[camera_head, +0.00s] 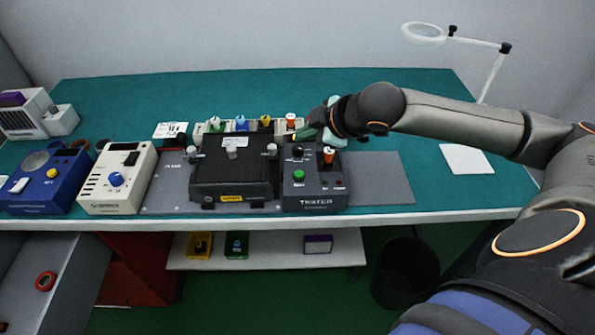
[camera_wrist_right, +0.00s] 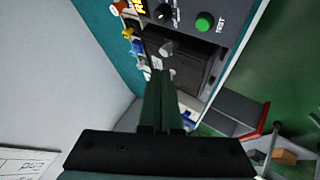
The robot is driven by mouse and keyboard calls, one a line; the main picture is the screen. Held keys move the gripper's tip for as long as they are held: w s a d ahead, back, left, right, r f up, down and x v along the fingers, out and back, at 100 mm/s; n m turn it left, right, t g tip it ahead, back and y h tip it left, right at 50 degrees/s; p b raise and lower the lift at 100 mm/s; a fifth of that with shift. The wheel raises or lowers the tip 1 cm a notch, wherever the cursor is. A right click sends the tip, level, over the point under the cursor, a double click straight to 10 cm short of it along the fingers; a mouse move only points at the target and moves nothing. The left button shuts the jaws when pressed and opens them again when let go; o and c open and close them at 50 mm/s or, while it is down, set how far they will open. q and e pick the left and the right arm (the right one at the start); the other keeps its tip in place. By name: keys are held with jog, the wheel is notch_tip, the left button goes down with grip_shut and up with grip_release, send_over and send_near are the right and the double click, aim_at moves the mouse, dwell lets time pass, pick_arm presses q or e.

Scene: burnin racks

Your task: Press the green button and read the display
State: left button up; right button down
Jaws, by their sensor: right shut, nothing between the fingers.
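The tester (camera_head: 318,202) is a dark box on the bench, marked TESTER. Its green button (camera_head: 298,174) sits on the top face, left of an orange-topped knob (camera_head: 328,155). In the right wrist view the green button (camera_wrist_right: 204,21) is unobstructed, beside the word TEST. A lit yellow display (camera_wrist_right: 138,5) shows at that view's top edge, cut off, so I cannot read it. My right gripper (camera_head: 303,134) is over the back part of the tester, above and behind the button. Its fingers (camera_wrist_right: 160,80) are closed together and empty. My left gripper is out of view.
A black lidded fixture (camera_head: 232,178) stands left of the tester, with several coloured plugs (camera_head: 241,123) behind it. A white device (camera_head: 118,180) and a blue device (camera_head: 47,180) stand further left. The grey mat (camera_head: 380,178) right of the tester is clear.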

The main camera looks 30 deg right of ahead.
jog(key=shift+f, duration=0.1)
jog(key=b, duration=0.6)
send_over(299, 174)
jog(key=f, duration=0.4)
jog(key=s+f, duration=0.1)
jog(key=f, duration=0.2)
jog(key=shift+d+f, duration=0.1)
jog(key=shift+d, duration=0.2)
jog(key=shift+f, duration=0.75)
jog(key=shift+f, duration=0.15)
dwell(0.5)
jog(key=shift+f, duration=0.25)
